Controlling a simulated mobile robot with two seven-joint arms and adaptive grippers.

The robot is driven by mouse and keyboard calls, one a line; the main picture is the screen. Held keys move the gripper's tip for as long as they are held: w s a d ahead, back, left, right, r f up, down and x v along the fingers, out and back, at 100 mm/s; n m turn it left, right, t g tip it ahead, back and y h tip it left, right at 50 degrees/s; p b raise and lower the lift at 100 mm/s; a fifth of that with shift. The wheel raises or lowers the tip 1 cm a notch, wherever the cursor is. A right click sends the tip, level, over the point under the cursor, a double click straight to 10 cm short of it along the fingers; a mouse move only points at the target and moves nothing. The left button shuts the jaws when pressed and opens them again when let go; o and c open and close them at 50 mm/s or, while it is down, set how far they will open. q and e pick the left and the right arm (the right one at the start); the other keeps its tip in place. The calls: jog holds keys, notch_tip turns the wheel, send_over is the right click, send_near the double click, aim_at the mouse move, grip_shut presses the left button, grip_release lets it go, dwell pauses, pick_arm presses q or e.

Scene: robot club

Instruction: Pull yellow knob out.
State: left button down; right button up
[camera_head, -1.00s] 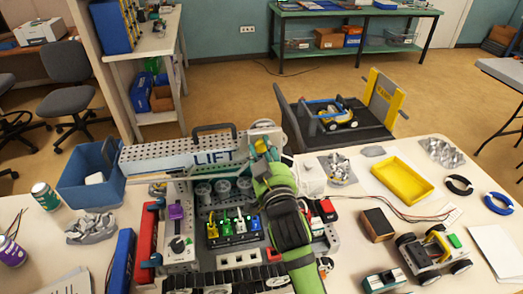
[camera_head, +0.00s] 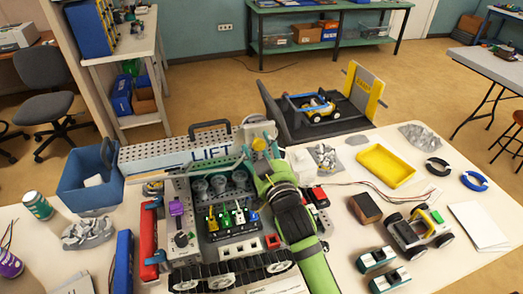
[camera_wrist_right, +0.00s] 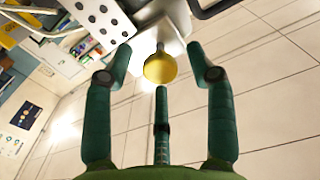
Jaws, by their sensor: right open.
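The yellow knob (camera_head: 259,144) sticks out of a pale block at the right end of the grey perforated LIFT beam. In the right wrist view, the round yellow knob (camera_wrist_right: 160,68) sits on a short stem in front of the white block (camera_wrist_right: 152,38). My right gripper (camera_head: 260,150) is open at the knob. In the wrist view, its green fingers stand to the left and right of the knob, with gaps on both sides, and a third finger points up just below it. My left gripper is not in view.
Below the beam is a panel with coloured levers (camera_head: 228,217). A blue bin (camera_head: 88,188) stands at the left. A yellow tray (camera_head: 386,166), a small wheeled vehicle (camera_head: 418,230) and a brown block (camera_head: 365,207) lie at the right. A black handle (camera_head: 210,127) rises above the beam.

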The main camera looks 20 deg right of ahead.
jog(key=shift+s, duration=0.55)
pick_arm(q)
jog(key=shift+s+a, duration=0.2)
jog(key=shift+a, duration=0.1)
pick_arm(e)
jog(key=s, duration=1.1)
